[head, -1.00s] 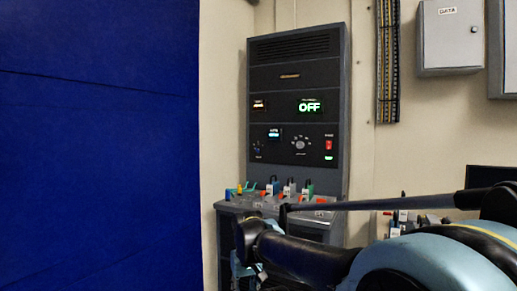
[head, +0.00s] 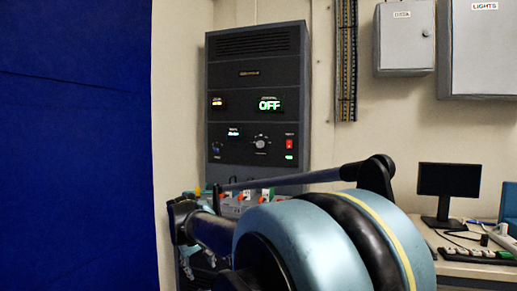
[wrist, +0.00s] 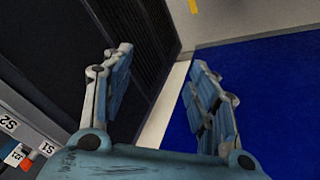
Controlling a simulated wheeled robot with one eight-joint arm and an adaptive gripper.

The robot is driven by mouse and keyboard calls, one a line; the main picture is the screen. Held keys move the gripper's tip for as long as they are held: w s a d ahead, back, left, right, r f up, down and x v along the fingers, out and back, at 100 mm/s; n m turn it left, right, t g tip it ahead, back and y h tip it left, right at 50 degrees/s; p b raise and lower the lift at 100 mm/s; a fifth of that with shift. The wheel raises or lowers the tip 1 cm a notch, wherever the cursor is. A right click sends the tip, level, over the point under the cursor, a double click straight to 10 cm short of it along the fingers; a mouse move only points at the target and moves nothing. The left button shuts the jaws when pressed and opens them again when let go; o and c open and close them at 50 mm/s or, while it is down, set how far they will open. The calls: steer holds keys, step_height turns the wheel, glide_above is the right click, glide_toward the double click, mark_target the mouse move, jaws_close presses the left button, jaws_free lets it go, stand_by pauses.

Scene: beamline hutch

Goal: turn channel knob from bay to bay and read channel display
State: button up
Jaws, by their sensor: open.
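The channel knob (head: 261,143) is a round dial with marks around it on the dark rack (head: 258,175). Its pointer setting is too small to read. The channel display (head: 270,104) above it glows green-white and reads OFF. My gripper (wrist: 160,95) is open and empty in the wrist view, with the rack's dark side behind its left finger and a blue panel behind the right one. In the head view my gripper is low, in front of the rack's lower left part, below and left of the knob. My arm hides much of the rack's lower shelf.
A red switch (head: 289,143) sits right of the knob, and a small blue knob (head: 216,149) sits left. A large blue panel (head: 75,140) fills the left. A monitor (head: 448,181) stands on a desk at right. Wall boxes (head: 404,38) hang above.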

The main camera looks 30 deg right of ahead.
mark_target(259, 144)
steer(key=w+d+r+n+t+h, duration=0.3)
steer(key=w+d+r+n+h, duration=0.15)
steer(key=w+d+r, duration=0.55)
steer(key=w+d+r+n+t+h, duration=0.25)
steer(key=w+d+r+n, duration=0.35)
steer(key=d+r, duration=0.7)
steer(key=w+d+r+n+t+h, duration=0.2)
steer(key=w+d+r+n+h, duration=0.2)
steer(key=w+d+r, duration=0.7)
steer(key=x, duration=0.9)
steer(key=r+x, duration=0.1)
steer(key=x, duration=0.4)
steer(key=shift+s+d, duration=0.1)
steer(key=c, duration=1.1)
